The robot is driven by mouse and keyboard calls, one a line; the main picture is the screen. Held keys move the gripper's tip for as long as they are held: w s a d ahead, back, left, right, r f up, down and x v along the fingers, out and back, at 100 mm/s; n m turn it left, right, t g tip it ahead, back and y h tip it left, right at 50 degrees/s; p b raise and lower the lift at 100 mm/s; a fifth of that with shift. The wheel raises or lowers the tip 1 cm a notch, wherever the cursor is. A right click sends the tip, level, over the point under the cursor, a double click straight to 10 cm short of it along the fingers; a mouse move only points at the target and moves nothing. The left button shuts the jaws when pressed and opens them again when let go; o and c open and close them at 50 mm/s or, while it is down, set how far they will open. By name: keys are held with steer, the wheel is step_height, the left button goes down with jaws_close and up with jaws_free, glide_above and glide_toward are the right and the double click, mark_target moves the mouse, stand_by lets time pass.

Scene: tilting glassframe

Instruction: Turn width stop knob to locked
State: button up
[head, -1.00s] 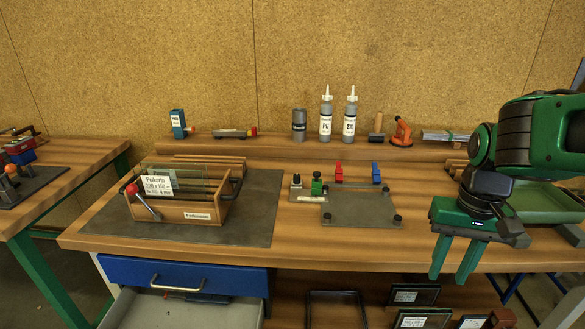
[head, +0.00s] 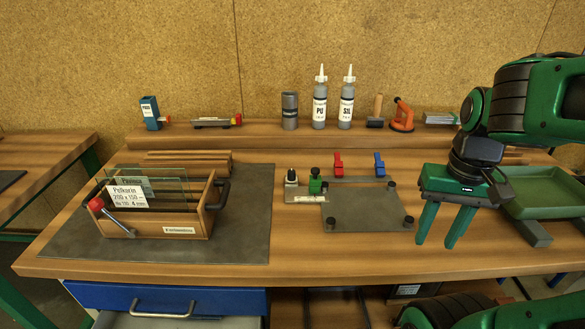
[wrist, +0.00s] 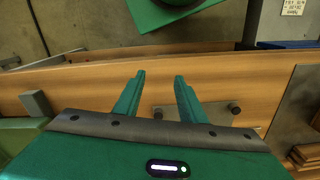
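A grey fixture plate (head: 365,208) with black round posts lies on the workbench (head: 335,254), in the middle of the head view. At its left is a pale strip bearing a black-topped knob (head: 291,178) and a green block with a dark knob (head: 315,183). A red clip (head: 338,163) and a blue clip (head: 380,164) stand behind the plate. I cannot tell which part is the width stop knob or read its setting. My gripper (head: 436,241) is open and empty, its fingers pointing down right of the plate. Part of the plate shows in the wrist view (wrist: 195,113), beyond the fingers.
A wooden crate (head: 155,222) with glass panes stands on a dark mat at left. Bottles (head: 319,108) and tools line the raised back shelf. A green tray (head: 545,198) lies right of my gripper. Bare bench lies in front of the plate.

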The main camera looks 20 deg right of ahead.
steer(key=w+r+n, duration=0.1)
steer(key=w+n, duration=0.1)
steer(key=w, duration=0.5)
steer(key=n+t+y, duration=0.2)
steer(key=n+t, duration=0.2)
steer(key=n, duration=0.5)
glide_toward(291, 171)
steer(key=x, duration=0.8)
steer(key=shift+f, duration=0.15)
jaws_close()
